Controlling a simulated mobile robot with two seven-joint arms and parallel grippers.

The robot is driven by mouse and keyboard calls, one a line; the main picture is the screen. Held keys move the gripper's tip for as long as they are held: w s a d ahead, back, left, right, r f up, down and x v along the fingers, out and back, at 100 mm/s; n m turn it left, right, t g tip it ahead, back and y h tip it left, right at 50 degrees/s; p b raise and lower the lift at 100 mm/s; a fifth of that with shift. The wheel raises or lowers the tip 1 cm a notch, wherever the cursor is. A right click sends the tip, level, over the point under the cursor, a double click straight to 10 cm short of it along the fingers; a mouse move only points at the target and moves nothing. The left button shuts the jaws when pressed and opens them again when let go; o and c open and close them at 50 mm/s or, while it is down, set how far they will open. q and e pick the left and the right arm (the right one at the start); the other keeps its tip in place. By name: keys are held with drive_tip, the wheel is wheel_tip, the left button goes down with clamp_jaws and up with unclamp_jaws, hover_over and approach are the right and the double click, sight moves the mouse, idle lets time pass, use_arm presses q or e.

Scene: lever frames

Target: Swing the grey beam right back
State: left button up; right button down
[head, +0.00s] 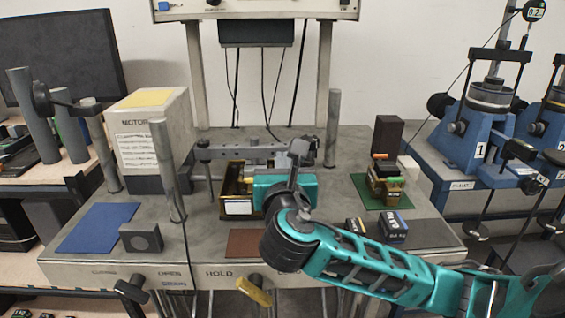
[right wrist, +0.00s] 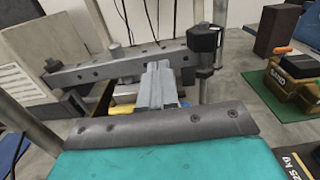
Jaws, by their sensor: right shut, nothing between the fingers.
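The grey beam (head: 245,153) is a bar with several dark holes, lying roughly left to right above the middle of the bench. In the right wrist view the beam (right wrist: 115,68) runs from its free left end to a dark pivot block (right wrist: 203,42) on an upright post. My right gripper (head: 297,158) is shut and empty on the near side of the beam, close to the pivot end. Its fingertips (right wrist: 158,72) overlap the beam's near edge in the right wrist view; I cannot tell whether they touch. My left gripper is not in view.
An open-topped box (head: 238,206) sits below the beam, partly hidden by my right gripper. Metal posts (head: 168,170) stand left, near the motor box (head: 150,135). A blue mat (head: 98,227) lies at left.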

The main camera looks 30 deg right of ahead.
sight(285, 146)
drive_tip(key=shift+w+d, duration=0.25)
drive_tip(key=shift+w, duration=0.15)
drive_tip(key=shift+w+d+r+n+t+y+p, duration=0.15)
drive_tip(key=shift+w+d+n+t+y+p, duration=0.2)
drive_tip(key=shift+d+n+y+p, duration=0.1)
drive_tip(key=shift+w+d+r+n+t+y+p, duration=0.1)
drive_tip(key=shift+w+d+n+t+y+p, duration=0.2)
drive_tip(key=shift+w+d+y+p, duration=0.6)
drive_tip(key=shift+w+f+h, duration=0.2)
drive_tip(key=shift+w+h, duration=0.05)
drive_tip(key=shift+w, duration=0.15)
